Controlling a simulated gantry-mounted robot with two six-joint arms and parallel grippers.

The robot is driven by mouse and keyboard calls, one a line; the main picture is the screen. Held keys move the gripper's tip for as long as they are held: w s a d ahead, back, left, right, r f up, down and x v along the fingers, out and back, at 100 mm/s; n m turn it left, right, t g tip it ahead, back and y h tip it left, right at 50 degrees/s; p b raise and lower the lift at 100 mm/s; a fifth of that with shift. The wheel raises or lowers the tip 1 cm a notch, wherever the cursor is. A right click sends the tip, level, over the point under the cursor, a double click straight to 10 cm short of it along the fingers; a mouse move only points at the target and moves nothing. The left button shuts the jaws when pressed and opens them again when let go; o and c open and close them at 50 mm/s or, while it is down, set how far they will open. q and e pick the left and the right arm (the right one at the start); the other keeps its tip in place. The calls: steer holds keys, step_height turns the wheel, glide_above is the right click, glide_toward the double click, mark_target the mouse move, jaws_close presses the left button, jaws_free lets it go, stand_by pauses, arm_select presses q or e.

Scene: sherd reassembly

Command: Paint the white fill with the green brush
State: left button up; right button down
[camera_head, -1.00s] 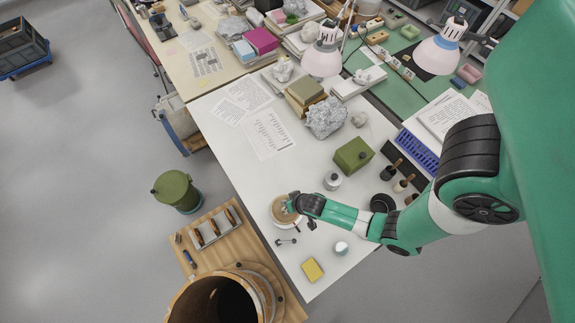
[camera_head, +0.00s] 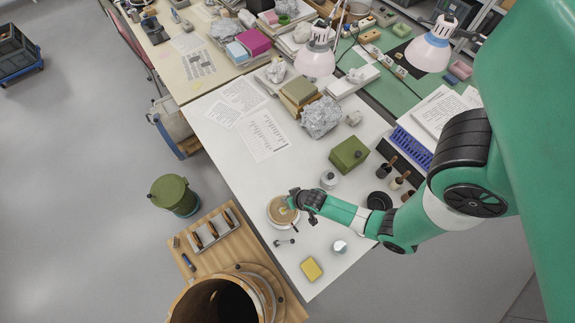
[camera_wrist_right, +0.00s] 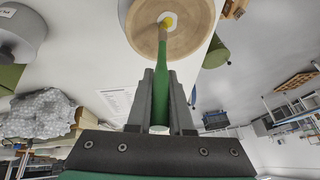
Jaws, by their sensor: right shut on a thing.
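The round tan vessel (camera_head: 278,216) stands on the white table, with my right gripper (camera_head: 291,199) over its upper right edge. In the right wrist view, the vessel (camera_wrist_right: 188,38) shows a pale round face with a white patch (camera_wrist_right: 174,14), which looks like the fill. My right gripper (camera_wrist_right: 160,84) is shut on the green brush (camera_wrist_right: 160,62). The brush's yellow tip (camera_wrist_right: 167,22) lies over the white patch; whether it touches is hard to tell. The brush is too small to make out in the head view. My left gripper is not in view.
A green box (camera_head: 348,154), a grey-lidded jar (camera_head: 328,179), and a small white-topped jar (camera_head: 339,246) stand nearby. A yellow sponge (camera_head: 311,269) lies near the front corner. Dark-handled brushes stand to the right. Papers (camera_head: 262,136) lie on the clear left side.

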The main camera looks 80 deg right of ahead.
steer(key=shift+w+a, duration=0.45)
steer(key=shift+a, duration=0.3)
steer(key=shift+s+d+p, duration=0.3)
steer(key=shift+s+d, duration=0.25)
steer(key=shift+s, duration=0.25)
steer(key=shift+w, duration=0.15)
steer(key=shift+w+a+b, duration=0.15)
steer(key=shift+w+a, duration=0.05)
steer(key=shift+w, duration=0.25)
steer(key=shift+w+a+b, duration=0.15)
steer(key=shift+w+a, duration=0.05)
steer(key=shift+w, duration=0.25)
steer(key=shift+s, duration=0.1)
